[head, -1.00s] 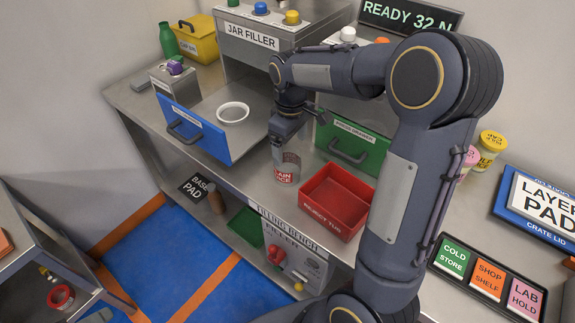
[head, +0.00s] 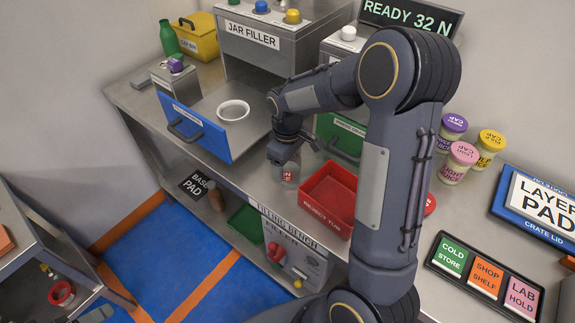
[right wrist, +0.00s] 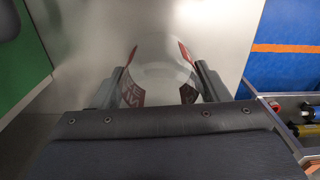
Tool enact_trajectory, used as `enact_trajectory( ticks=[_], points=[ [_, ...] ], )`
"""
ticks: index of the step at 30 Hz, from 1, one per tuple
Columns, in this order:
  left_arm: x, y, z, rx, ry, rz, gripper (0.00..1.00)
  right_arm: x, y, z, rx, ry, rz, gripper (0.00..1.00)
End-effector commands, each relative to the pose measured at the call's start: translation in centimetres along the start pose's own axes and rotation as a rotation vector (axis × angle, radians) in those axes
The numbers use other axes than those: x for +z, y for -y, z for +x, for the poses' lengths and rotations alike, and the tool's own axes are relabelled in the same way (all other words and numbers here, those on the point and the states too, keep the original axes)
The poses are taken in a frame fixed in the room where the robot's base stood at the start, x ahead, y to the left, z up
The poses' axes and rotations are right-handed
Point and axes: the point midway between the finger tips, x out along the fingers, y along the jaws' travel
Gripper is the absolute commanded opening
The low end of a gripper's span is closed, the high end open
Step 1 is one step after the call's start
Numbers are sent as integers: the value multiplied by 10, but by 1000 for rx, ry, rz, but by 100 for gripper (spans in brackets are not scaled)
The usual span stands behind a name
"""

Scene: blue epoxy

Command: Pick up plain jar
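The plain jar (head: 290,174), clear with a red label, stands upright on the steel bench just left of the red tub. My right gripper (head: 283,153) reaches down over it and hides part of it. In the right wrist view the jar (right wrist: 160,72) sits between the two fingers of the right gripper (right wrist: 161,80), one on each side. The fingers look spread around the jar, with no clear grip on it. My left gripper is not in view.
The red reject tub (head: 328,200) stands close on the jar's right. Capped jars (head: 458,163) stand at right. The bench's front edge is near.

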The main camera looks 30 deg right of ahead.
Motion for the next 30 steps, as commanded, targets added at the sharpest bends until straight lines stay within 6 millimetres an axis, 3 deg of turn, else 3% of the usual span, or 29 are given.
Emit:
enact_trajectory(
  ticks=[1,6,17,23,30],
  points=[
    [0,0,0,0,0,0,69,0,0,0,0,0,0,61],
    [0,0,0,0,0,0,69,0,0,0,0,0,0,39],
    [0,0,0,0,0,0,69,-1,0,-6,1,-3,0,38],
    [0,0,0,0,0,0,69,-1,0,-30,3,-6,0,38],
    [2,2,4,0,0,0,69,-16,39,-80,2,-8,-7,38]
  ],
)
